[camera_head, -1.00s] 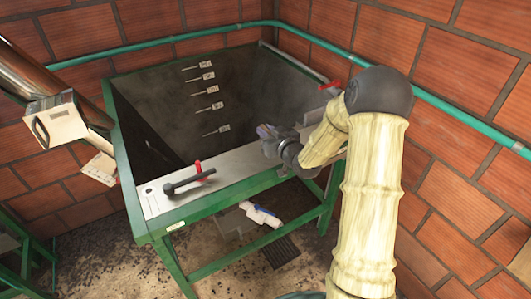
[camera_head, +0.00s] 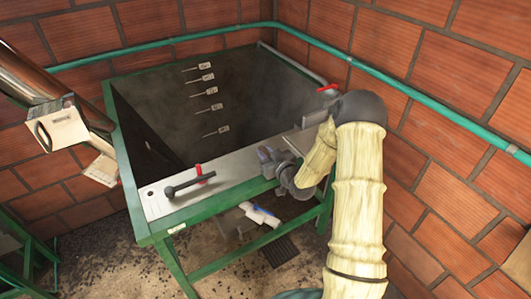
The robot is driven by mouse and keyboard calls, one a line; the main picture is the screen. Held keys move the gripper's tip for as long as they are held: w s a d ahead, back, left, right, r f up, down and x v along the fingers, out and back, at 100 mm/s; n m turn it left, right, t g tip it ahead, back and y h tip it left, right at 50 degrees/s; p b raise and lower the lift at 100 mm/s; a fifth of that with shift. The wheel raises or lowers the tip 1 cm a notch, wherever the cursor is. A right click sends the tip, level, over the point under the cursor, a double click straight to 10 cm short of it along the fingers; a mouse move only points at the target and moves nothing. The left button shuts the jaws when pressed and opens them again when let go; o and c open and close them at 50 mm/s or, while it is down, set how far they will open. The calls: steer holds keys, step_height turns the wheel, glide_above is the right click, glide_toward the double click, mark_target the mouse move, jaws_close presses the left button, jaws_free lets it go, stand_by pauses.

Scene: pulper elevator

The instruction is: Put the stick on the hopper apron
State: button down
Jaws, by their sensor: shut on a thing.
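The hopper apron (camera_head: 222,175) is the pale metal plate along the front rim of the dark hopper (camera_head: 200,88). My gripper (camera_head: 266,157) is over the right part of the apron, at its surface or very close to it; I cannot tell whether it touches. It is shut on a small dark, purplish thing, taken as the stick, which the jaws mostly hide. Its length and tilt cannot be made out. A black lever (camera_head: 188,186) with a round end lies on the left part of the apron beside a red clip (camera_head: 199,172).
A green frame (camera_head: 205,208) carries the hopper. A white box (camera_head: 58,127) and a metal tube (camera_head: 30,72) are at the left. A green pipe (camera_head: 400,90) runs along the brick walls.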

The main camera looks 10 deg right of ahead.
steer(key=shift+f, duration=0.4)
steer(key=shift+f, duration=0.1)
steer(key=c, duration=1.3)
jaws_free()
steer(key=shift+r, duration=0.2)
steer(key=shift+s+d+f, duration=0.15)
steer(key=shift+s+d, duration=0.05)
steer(key=shift+s, duration=0.1)
steer(key=b+v, duration=0.4)
steer(key=v, duration=0.7)
steer(key=shift+s, duration=0.15)
